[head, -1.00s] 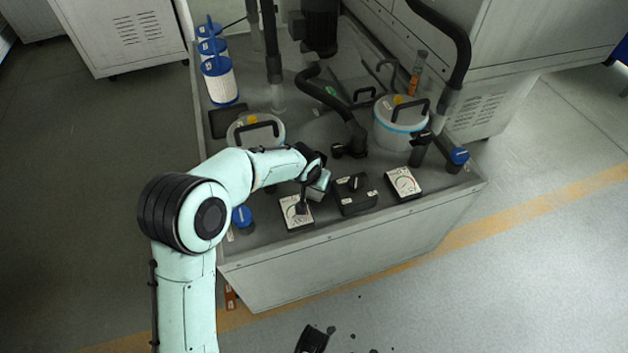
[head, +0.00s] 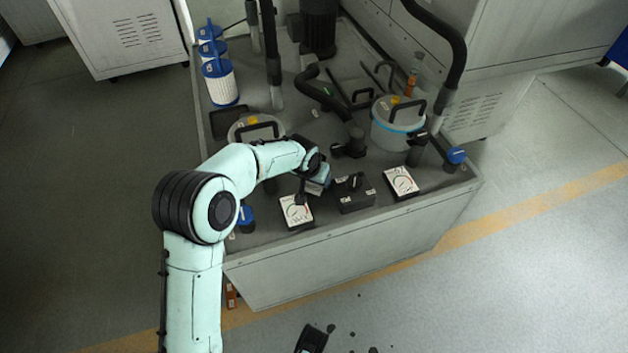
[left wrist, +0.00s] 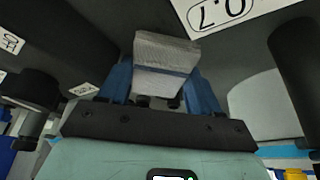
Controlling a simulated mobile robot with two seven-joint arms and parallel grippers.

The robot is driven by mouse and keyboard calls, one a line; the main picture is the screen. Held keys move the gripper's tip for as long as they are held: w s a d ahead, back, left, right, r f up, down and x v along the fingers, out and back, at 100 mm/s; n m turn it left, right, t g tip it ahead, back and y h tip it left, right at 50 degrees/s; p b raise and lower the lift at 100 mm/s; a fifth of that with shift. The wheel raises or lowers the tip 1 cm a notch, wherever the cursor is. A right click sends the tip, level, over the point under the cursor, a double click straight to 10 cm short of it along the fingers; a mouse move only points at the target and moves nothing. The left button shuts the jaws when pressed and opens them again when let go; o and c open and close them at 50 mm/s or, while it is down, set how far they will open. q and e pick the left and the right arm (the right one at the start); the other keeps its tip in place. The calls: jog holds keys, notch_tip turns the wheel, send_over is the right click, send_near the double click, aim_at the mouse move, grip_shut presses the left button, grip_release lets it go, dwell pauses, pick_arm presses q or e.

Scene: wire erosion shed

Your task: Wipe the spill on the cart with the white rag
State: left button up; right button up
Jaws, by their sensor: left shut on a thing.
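My left gripper (head: 316,190) reaches low over the top of a grey cart-like unit (head: 350,240), behind a white dial gauge. In the left wrist view, its blue fingers (left wrist: 158,85) are shut on a pale grey-white, cloth-textured piece, which looks like the white rag (left wrist: 166,52). In the head view the rag is mostly hidden by the gripper and wrist. I cannot tell whether it touches the surface. I cannot make out a spill on the unit's top; the arm hides part of it.
Close around the gripper are two dial gauges (head: 296,212) (head: 401,182), a black switch box (head: 354,193) and two lidded canisters (head: 396,127) (head: 252,130). Black hoses (head: 330,98) and blue-white filters (head: 220,82) stand behind. Dark spots (head: 357,323) mark the floor in front.

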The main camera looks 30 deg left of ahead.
pick_arm(q)
jog(key=shift+r, duration=0.1)
jog(key=shift+a+r+p, duration=0.1)
jog(key=shift+r+p, duration=0.4)
jog(key=shift+r, duration=0.1)
jog(key=shift+r+p, duration=1.55)
jog(key=shift+r, duration=0.75)
jog(key=shift+r+p, duration=1.15)
jog(key=shift+r, duration=0.4)
jog(key=shift+f, duration=0.1)
